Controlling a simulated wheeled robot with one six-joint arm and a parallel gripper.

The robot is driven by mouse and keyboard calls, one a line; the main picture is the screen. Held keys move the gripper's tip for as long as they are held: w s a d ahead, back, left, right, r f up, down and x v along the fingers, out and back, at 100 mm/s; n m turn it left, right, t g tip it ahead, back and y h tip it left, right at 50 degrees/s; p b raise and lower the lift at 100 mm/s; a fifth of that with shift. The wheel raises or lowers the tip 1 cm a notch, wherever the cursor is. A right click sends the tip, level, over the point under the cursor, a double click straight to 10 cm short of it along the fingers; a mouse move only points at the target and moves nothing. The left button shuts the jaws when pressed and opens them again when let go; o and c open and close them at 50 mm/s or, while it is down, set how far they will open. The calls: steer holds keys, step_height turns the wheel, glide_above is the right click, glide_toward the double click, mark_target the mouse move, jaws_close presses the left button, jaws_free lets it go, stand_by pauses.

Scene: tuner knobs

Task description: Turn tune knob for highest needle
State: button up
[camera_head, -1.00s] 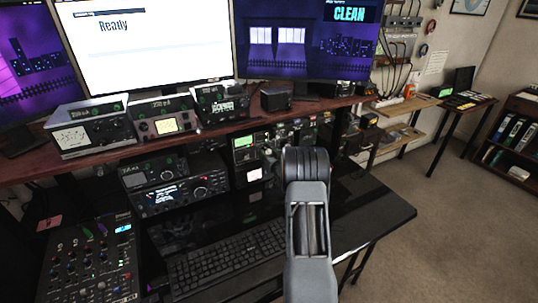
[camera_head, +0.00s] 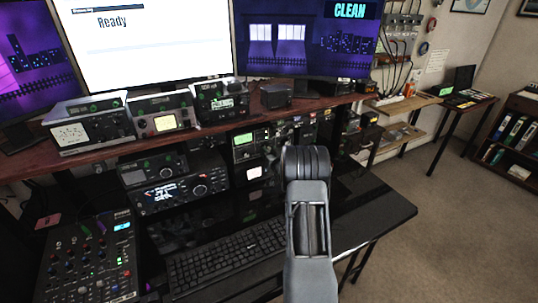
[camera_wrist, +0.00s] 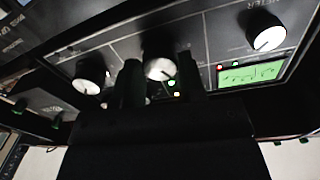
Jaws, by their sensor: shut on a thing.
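In the wrist view, a dark panel carries a white-faced tune knob (camera_wrist: 160,69) in the middle, between the two dark fingers of my gripper (camera_wrist: 161,82). My gripper is shut on this knob, and the fingers cover its sides. A lit green meter (camera_wrist: 250,73) sits to the right of the knob; its needle is too small and blurred to read. In the head view, my arm reaches toward the radio shelf and hides my gripper and the knob. A unit with a green screen (camera_head: 244,140) shows just left of the arm.
Other white-faced knobs sit left (camera_wrist: 88,76) and upper right (camera_wrist: 265,33) of the held knob. Small red and green lights lie beside the right finger. In the head view, a keyboard (camera_head: 225,257) and mixer (camera_head: 90,262) stand on the black desk. Floor is free at the right.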

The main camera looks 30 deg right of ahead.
steer(key=shift+n+b, duration=1.8)
steer(key=shift+b, duration=1)
steer(key=o, duration=0.9)
steer(key=shift+s, duration=0.1)
steer(key=s, duration=0.4)
steer(key=s+a, duration=0.1)
steer(key=s, duration=0.4)
steer(key=s+a+b, duration=0.1)
steer(key=s, duration=0.3)
steer(key=shift+s+a+f, duration=0.1)
steer(key=shift+s+a, duration=0.1)
